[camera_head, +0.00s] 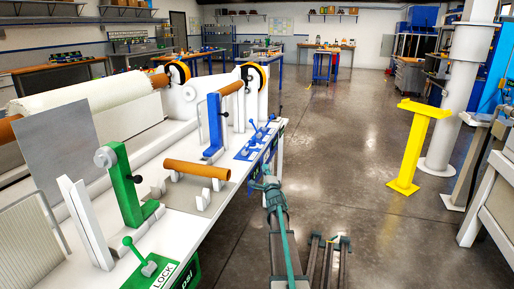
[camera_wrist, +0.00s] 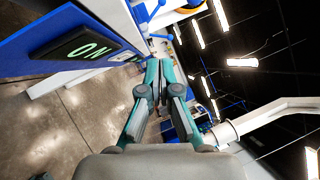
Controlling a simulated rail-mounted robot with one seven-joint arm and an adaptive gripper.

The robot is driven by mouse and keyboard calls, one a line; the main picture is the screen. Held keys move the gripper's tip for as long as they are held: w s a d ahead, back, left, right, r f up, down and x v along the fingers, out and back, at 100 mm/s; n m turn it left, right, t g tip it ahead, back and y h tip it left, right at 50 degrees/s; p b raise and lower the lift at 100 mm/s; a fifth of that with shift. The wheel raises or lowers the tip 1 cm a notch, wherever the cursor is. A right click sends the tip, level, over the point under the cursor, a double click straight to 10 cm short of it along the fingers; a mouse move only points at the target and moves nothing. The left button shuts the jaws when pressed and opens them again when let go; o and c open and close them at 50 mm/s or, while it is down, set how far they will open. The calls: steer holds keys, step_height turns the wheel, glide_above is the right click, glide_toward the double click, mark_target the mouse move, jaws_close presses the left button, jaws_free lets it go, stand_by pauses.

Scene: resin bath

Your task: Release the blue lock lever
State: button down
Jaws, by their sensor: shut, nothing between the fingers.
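The blue lock lever (camera_head: 251,133) stands on a blue plate (camera_head: 247,155) at the rail's right edge, beside a tall blue bracket (camera_head: 214,122). A second small blue lever with a ball knob (camera_head: 271,119) stands just behind it. My gripper (camera_head: 267,172) is shut and empty, just in front of the plate and apart from the lever. In the wrist view, the closed fingers (camera_wrist: 158,66) point toward blue lever parts (camera_wrist: 154,36) near the top. I cannot tell there which lever is which.
A brown roller (camera_head: 196,169) rests on white cradles in front of the blue bracket. A green bracket (camera_head: 125,185) and green lever (camera_head: 133,247) stand nearer. A yellow stand (camera_head: 411,150) is at right. The floor (camera_head: 335,165) right of the bath is open.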

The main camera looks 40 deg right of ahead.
mark_target(250, 144)
steer(key=shift+s+a+r+m+t, duration=0.15)
steer(key=shift+a+r+m+t, duration=0.15)
steer(key=shift+a+r+m, duration=0.35)
steer(key=shift+d+f, duration=0.15)
steer(key=shift+d, duration=0.05)
steer(key=x, duration=0.4)
steer(key=a+x, duration=0.1)
steer(key=x, duration=0.3)
steer(key=b+x, duration=0.1)
steer(key=x, duration=0.3)
steer(key=shift+w+a+r, duration=0.2)
steer(key=shift+a+r, duration=0.05)
steer(key=shift+w+a+r, duration=0.3)
steer(key=shift+w+r, duration=0.1)
steer(key=shift+w, duration=0.2)
steer(key=shift+w+a+r+p, duration=0.1)
steer(key=shift+a+r+p, duration=0.1)
steer(key=shift+p, duration=0.2)
